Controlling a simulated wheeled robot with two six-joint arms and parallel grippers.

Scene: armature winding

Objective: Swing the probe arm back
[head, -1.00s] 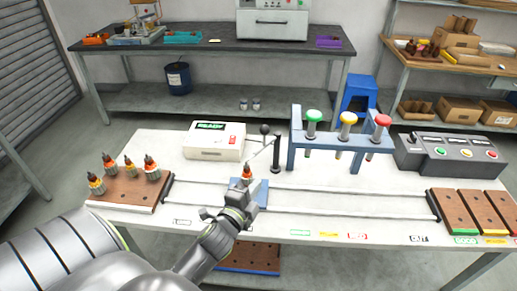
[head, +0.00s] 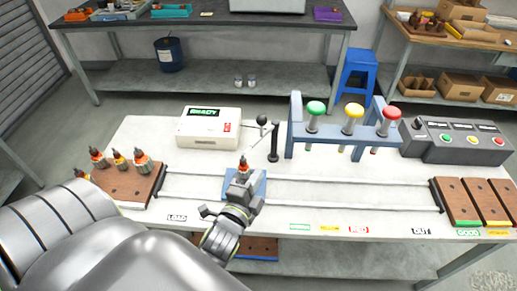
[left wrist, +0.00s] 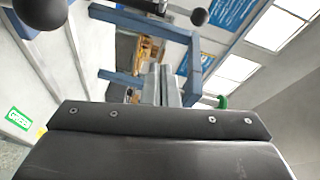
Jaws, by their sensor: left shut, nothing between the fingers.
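The probe arm is a thin rod at the top of a black post (head: 273,143), with a black ball knob (head: 262,120) beside it. It stands right of the white READY box (head: 209,128). An armature with an orange band and dark tip (head: 243,164) is upright at the blue carriage (head: 260,184), just in front of the post. My left gripper (head: 241,178) is shut and empty, in front of the armature and partly covering the carriage. Its closed fingers (left wrist: 167,85) show in the left wrist view, with a black ball (left wrist: 200,17) beyond them. My right gripper is out of view.
Several armatures stand on the brown tray (head: 128,184) at left. Two rails run right to the brown output trays (head: 458,203). A blue frame (head: 335,136) with green, yellow and red knobs stands right of the post. A grey button panel (head: 455,143) is behind the trays.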

